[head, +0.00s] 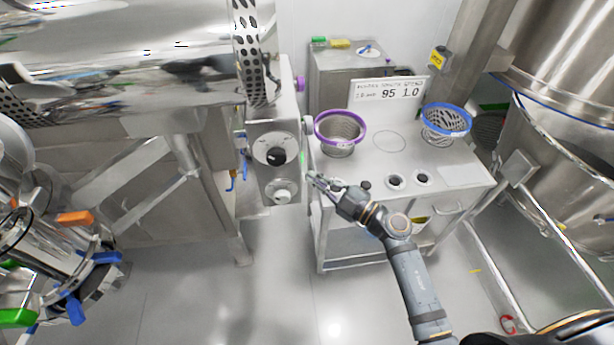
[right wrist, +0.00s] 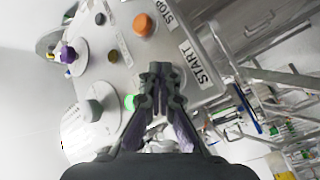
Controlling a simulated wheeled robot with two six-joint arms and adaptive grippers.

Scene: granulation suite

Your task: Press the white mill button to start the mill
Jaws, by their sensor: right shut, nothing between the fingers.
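The mill's control box (head: 278,165) is a grey metal box with dials, left of the cart in the head view. In the right wrist view its panel carries an orange button (right wrist: 144,25) by a STOP label and a START label (right wrist: 197,63). I cannot make out the white button; the fingers cover the panel beside the START label. My right gripper (head: 313,178) is shut and empty, its tips close to the box's right side. In the right wrist view the fingertips (right wrist: 160,70) point at the panel near START; contact cannot be told. My left gripper is not in view.
A green lamp (right wrist: 129,101) and a grey knob (right wrist: 93,110) sit on the panel. The steel cart (head: 390,165) beside the box holds a purple-rimmed sieve (head: 340,128), a blue-rimmed sieve (head: 446,120) and a display sign (head: 388,93). Floor in front is open.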

